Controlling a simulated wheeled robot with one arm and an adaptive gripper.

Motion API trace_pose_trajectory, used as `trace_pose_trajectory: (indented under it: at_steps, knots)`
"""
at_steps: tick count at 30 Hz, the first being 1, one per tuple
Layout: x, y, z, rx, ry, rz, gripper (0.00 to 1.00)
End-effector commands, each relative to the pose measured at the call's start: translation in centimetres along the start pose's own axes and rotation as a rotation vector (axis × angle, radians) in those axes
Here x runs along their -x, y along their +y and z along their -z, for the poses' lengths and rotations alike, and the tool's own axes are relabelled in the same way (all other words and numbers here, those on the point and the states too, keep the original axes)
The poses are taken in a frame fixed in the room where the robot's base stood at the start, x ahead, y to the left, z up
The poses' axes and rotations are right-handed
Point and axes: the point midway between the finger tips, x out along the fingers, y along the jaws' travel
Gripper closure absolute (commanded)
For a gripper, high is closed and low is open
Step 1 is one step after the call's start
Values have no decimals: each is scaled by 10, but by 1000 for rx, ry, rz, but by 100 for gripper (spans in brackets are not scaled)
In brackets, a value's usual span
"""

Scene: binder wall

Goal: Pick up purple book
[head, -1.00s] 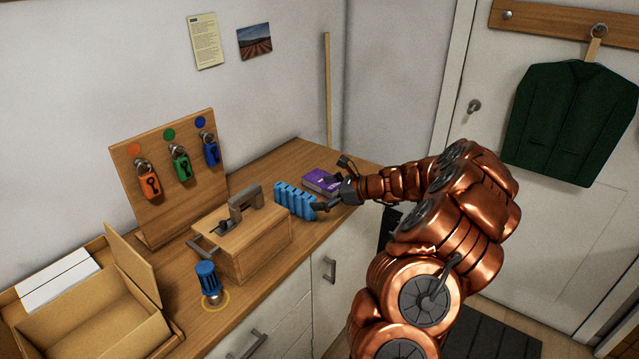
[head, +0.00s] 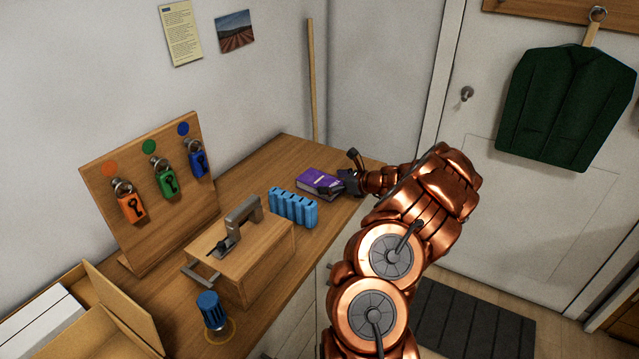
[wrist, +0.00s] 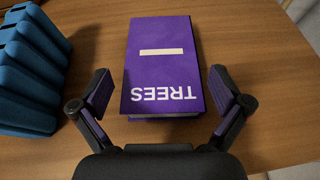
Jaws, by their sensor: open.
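The purple book (head: 319,181) lies flat on the wooden counter near its far end. In the wrist view the purple book (wrist: 161,65) shows the word TREES upside down and a pale bar on its cover. My gripper (wrist: 162,92) is open, with one finger on each side of the book's near end. Gaps show between both fingers and the book, and it holds nothing. In the head view my gripper (head: 338,179) is at the book's right side and hides part of it.
A blue ribbed holder (head: 293,207) stands close to the book; it also shows at the left of the wrist view (wrist: 27,70). A wooden box (head: 240,262), a blue cylinder (head: 210,309) and a padlock board (head: 150,190) stand nearer. The counter beyond the book is clear.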

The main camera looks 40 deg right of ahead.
Motion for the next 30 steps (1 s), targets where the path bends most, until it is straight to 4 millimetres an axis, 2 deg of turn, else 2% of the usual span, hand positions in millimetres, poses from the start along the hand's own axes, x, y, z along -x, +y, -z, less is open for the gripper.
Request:
trace_pose_trajectory:
  at_steps: [15,25,26,30]
  knots:
    - [-46,-3,-2,1,1,-1,0]
    - [-50,-4,-1,0,0,2,0]
    - [-50,-4,-1,0,0,2,1]
    - [-50,-4,-1,0,0,2,16]
